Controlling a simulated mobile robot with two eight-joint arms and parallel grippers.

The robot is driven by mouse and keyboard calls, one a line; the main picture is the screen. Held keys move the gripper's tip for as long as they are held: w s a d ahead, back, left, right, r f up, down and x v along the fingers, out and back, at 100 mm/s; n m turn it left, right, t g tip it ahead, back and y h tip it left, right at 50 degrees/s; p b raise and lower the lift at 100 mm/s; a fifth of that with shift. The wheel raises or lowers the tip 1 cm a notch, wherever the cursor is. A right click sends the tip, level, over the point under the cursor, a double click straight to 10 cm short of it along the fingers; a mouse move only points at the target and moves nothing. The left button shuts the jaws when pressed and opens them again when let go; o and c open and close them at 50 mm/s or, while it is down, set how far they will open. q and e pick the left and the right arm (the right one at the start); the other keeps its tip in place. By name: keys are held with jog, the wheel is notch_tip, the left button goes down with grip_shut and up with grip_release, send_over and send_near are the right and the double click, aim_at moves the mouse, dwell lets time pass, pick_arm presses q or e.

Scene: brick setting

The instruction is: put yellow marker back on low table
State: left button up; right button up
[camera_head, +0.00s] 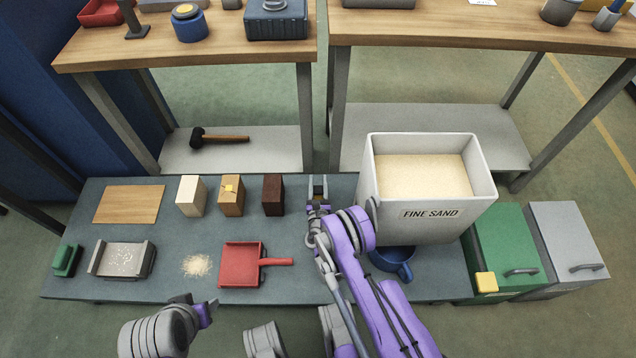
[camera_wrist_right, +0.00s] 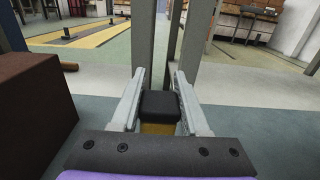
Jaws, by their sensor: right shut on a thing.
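The yellow marker, with a dark cap and a yellow body, is between the fingers of my right gripper (camera_wrist_right: 158,100) in the right wrist view (camera_wrist_right: 158,106). My right gripper is shut on it. In the head view, my right gripper (camera_head: 318,187) is over the back edge of the low blue-grey table (camera_head: 170,285), between the dark brown block and the sand bin. The marker is hard to make out there, and I cannot tell whether it touches the table. My left gripper (camera_head: 210,306) is at the front edge; its opening is unclear.
The dark brown block (camera_head: 273,195) stands close left of my right gripper. A red dustpan (camera_head: 240,265) lies in the middle. Workbench legs (camera_head: 338,115) rise behind.

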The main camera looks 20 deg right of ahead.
jog(key=o, duration=1.1)
jog(key=shift+f, duration=0.1)
jog(key=shift+c, duration=0.2)
